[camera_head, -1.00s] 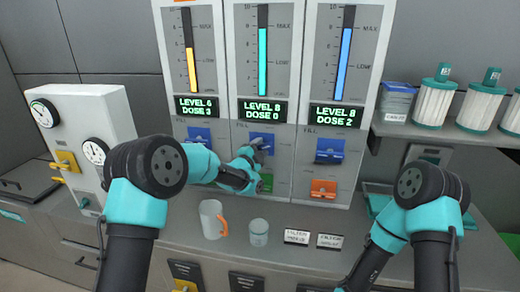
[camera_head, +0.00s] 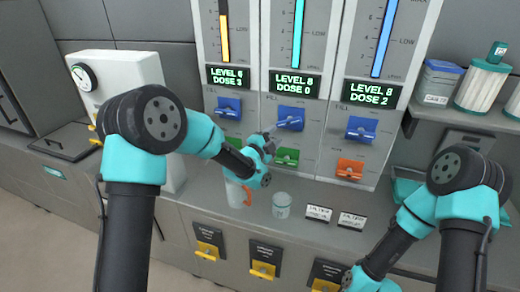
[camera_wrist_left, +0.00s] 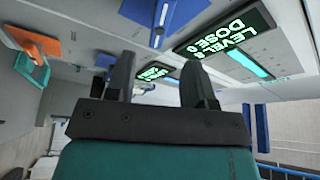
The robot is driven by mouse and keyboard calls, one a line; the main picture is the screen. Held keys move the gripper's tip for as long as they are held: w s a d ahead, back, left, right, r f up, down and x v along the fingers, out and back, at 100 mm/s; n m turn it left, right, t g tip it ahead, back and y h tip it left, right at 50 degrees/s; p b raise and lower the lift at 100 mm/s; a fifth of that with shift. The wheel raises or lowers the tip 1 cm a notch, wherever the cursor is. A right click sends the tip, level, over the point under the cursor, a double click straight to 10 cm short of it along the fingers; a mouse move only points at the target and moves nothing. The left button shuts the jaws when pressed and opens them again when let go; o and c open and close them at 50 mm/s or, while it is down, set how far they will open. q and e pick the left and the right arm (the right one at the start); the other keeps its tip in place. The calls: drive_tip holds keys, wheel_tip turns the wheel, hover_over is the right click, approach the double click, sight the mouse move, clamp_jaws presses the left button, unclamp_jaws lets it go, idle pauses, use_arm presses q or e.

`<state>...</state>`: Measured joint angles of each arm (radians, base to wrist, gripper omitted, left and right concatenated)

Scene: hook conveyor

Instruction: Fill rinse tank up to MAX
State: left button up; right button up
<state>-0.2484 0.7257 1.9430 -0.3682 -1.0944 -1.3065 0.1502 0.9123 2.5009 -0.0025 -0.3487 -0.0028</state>
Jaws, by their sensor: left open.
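Three tank gauges stand side by side: a yellow one (camera_head: 225,38), a cyan one (camera_head: 297,35) and a blue one (camera_head: 384,50). Their displays read LEVEL 6 DOSE 3 (camera_head: 228,77), LEVEL 8 DOSE 0 (camera_head: 294,84) and LEVEL 8 DOSE 2 (camera_head: 372,94). Blue FILL levers sit below: left (camera_head: 229,107), middle (camera_head: 290,118), right (camera_head: 361,129). My left gripper (camera_head: 270,132) is open, just lower left of the middle lever. In the left wrist view, its fingers are apart and empty below a blue lever (camera_wrist_left: 165,14). My right gripper is out of view.
Green levers, such as the middle one (camera_head: 287,156), and an orange lever (camera_head: 349,169) sit below the FILL levers. A mug (camera_head: 234,194) and a clear beaker (camera_head: 282,205) stand on the counter below my left gripper. Labelled cards (camera_head: 319,213) lie to the right.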

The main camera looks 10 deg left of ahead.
use_arm(q)
drive_tip(key=v, duration=0.7)
drive_tip(key=shift+s, duration=0.2)
drive_tip(key=shift+a, duration=0.15)
idle(6.9)
